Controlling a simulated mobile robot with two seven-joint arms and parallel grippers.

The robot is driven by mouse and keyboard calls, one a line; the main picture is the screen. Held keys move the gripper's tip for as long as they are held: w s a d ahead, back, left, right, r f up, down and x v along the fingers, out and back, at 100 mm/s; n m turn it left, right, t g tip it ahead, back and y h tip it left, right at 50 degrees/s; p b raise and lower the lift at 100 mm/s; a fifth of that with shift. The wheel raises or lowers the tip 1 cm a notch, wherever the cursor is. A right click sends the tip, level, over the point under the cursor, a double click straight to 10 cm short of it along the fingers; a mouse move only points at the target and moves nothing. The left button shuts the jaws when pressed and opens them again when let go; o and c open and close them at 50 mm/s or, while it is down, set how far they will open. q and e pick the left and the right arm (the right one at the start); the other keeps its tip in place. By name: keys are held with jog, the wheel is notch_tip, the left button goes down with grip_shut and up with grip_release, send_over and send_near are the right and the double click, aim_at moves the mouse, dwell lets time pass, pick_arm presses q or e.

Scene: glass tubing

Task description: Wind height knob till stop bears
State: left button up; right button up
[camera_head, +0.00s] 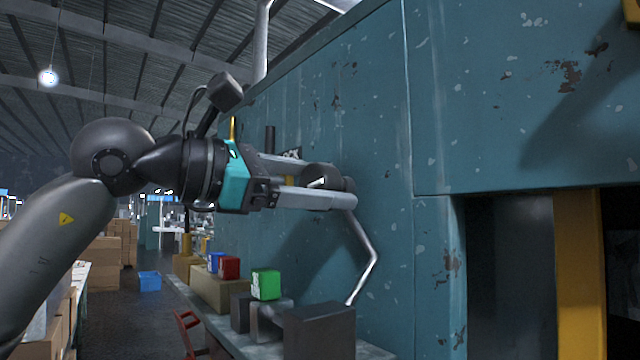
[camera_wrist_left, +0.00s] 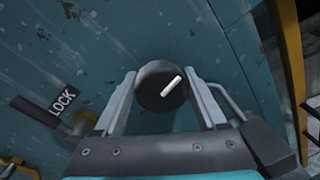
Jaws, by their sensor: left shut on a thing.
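The knob (camera_head: 322,172) is dark and round, on the face of the blue-green machine (camera_head: 350,110). In the left wrist view the knob (camera_wrist_left: 152,88) shows a white pointer line tilted up to the right. My left gripper (camera_head: 338,186) reaches in from the left and is shut on the knob, one finger on each side. In the left wrist view the gripper (camera_wrist_left: 163,92) has its fingers along the knob's sides. I cannot pick out the stop with certainty. My right gripper is in neither view.
A black lever marked LOCK (camera_wrist_left: 58,107) sits left of the knob. Below, a bench holds a green block (camera_head: 266,284), a red block (camera_head: 229,267) and dark boxes (camera_head: 320,330). A yellow post (camera_head: 580,270) stands right.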

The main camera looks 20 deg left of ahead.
pick_arm(q)
jog(key=shift+f, duration=0.1)
jog(key=o, duration=1.3)
jog(key=shift+s, duration=0.15)
jog(key=shift+s+a, duration=0.25)
jog(key=shift+a, duration=0.05)
jog(key=b+v, duration=0.4)
jog(key=v, duration=1)
jog(key=shift+s+a, duration=0.1)
